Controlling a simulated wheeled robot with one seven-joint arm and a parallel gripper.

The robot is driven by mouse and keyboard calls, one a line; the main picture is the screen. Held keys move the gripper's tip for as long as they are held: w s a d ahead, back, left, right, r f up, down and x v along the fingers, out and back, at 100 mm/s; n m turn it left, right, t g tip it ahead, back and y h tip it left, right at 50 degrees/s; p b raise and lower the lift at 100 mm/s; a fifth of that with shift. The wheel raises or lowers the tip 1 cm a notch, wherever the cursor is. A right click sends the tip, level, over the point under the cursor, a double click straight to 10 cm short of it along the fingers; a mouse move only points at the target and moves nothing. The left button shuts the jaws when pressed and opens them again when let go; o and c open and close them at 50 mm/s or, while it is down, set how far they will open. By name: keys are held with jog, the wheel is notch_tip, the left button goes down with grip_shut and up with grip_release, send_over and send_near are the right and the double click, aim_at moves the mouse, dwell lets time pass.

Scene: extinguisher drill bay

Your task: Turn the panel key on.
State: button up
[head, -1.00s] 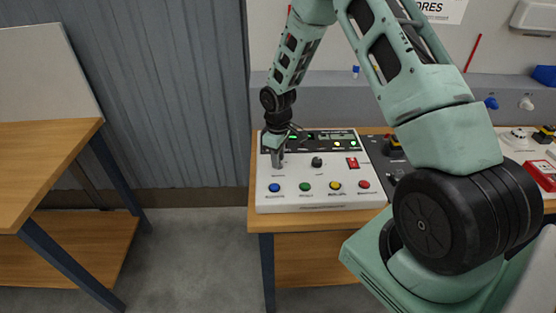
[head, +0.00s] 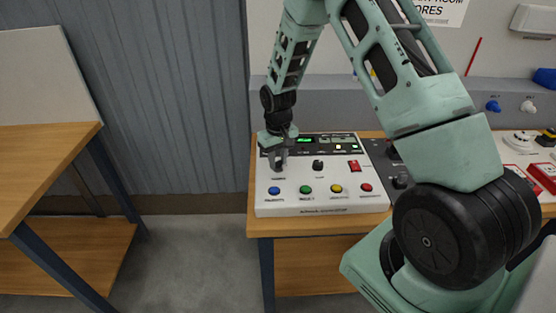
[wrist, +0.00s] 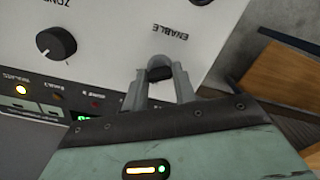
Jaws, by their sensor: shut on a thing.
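The white control panel (head: 325,207) stands on the wooden bench, with a dark display strip along its back. My gripper (head: 279,165) is over the panel's back left part. In the wrist view my gripper (wrist: 160,77) is shut on the panel key (wrist: 159,73), a small dark piece between the fingertips beside the "ENABLE" label. The fingers hide most of the key, so its angle is hard to tell.
A black knob (head: 318,165) and a red switch (head: 354,166) sit right of my gripper. Blue (head: 274,190), green (head: 305,189), yellow (head: 336,188) and red (head: 367,188) buttons line the front. Another wooden table (head: 45,160) stands at the left, with clear floor between.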

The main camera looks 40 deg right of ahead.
jog(key=shift+c, duration=0.2)
jog(key=o, duration=1)
notch_tip(320, 180, up, 18)
jog(key=b, duration=0.3)
jog(key=shift+f, duration=0.25)
jog(key=s+a+r+n, duration=0.1)
jog(key=s+a+n, duration=0.1)
jog(key=s+a, duration=0.5)
jog(key=s+a+n, duration=0.2)
jog(key=s+a, duration=0.2)
jog(key=a, duration=0.8)
jog(key=s+a+f+n, duration=0.1)
jog(key=s+a+n, duration=0.1)
jog(key=s, duration=0.7)
jog(key=s+a+f+n, duration=0.1)
jog(key=s+a, duration=0.4)
jog(key=s, duration=0.5)
jog(key=shift+s+a+n+y, duration=0.2)
jog(key=shift+a+n+y, duration=0.1)
jog(key=shift+n, duration=0.6)
